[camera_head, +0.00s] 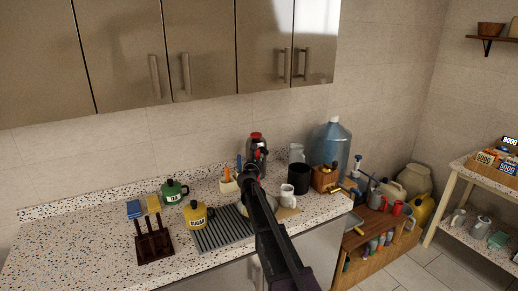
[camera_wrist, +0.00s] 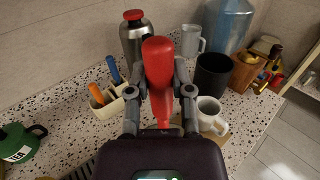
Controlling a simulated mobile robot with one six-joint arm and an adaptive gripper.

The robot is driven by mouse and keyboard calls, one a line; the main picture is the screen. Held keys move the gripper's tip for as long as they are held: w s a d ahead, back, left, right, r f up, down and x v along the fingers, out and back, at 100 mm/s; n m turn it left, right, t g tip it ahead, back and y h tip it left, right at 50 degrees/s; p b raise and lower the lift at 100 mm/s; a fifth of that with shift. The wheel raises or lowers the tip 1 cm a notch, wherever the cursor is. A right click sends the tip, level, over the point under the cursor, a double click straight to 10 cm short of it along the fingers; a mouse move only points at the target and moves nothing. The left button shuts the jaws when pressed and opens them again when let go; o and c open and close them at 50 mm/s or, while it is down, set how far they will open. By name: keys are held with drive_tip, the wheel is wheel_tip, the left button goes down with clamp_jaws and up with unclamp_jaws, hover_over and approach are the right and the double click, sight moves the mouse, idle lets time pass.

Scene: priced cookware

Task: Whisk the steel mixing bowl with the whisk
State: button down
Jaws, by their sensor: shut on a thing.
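My gripper (camera_wrist: 160,82) is shut on the red handle of the whisk (camera_wrist: 158,62) in the wrist view. The handle stands up between the two fingers; the wires are hidden below. In the head view my gripper (camera_head: 251,171) is over the counter, with a bit of red at its fingers. A pale rounded rim, apparently the steel mixing bowl (camera_head: 242,209), shows beside my arm, which covers most of it. I cannot tell whether the whisk is inside or touching the bowl.
A steel flask with a red cap (camera_head: 257,143) stands behind my gripper. A utensil holder (camera_head: 228,185) is to its left, a white mug (camera_head: 287,196) and black canister (camera_head: 299,179) to its right. Yellow (camera_head: 196,217) and green (camera_head: 173,191) kettles stand left, by a grey rack (camera_head: 222,236).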

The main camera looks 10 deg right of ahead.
drive_tip(key=shift+r+p, duration=1)
drive_tip(key=shift+r, duration=0.4)
drive_tip(key=shift+f, duration=0.3)
wheel_tip(320, 180, down, 12)
drive_tip(key=b, duration=1.2)
drive_tip(key=shift+r, duration=0.1)
drive_tip(key=shift+w+a, duration=0.1)
drive_tip(key=shift+w, duration=0.05)
